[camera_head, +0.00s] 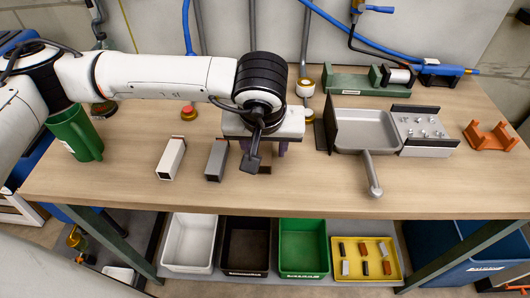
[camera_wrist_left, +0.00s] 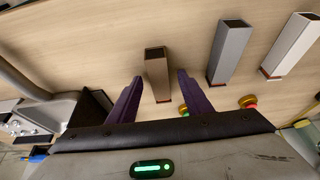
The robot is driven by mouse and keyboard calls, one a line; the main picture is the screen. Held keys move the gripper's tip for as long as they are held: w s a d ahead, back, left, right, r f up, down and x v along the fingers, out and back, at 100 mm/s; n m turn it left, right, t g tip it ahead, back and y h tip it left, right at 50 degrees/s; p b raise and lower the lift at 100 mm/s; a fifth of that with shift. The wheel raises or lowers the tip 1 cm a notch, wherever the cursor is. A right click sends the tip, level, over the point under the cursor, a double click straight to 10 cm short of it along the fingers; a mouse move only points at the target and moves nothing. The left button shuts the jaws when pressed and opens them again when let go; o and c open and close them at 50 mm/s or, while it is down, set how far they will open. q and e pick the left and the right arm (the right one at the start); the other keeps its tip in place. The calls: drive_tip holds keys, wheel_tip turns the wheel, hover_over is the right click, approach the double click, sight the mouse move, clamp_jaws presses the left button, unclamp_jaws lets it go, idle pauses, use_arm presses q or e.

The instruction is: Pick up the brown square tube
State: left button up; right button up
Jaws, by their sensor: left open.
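The brown square tube (camera_wrist_left: 157,72) lies on the table in the left wrist view, its open end facing the top of the picture. My left gripper (camera_wrist_left: 161,77) has its two purple fingers apart, one on each side of the tube, with visible gaps between fingers and tube. In the head view my left gripper (camera_head: 264,148) points down over the table, and its wrist hides most or all of the brown tube. My right gripper is in neither view.
A grey tube (camera_head: 216,160) and a white tube (camera_head: 171,158) lie to the left of the gripper. A green cup (camera_head: 78,135) stands further left. A grey tray (camera_head: 362,128) with a handle is to the right. Bins (camera_head: 190,243) sit below the table.

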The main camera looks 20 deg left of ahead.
use_arm(q)
drive_tip(key=shift+f+b, duration=0.15)
drive_tip(key=shift+b, duration=0.15)
idle(0.4)
clamp_jaws()
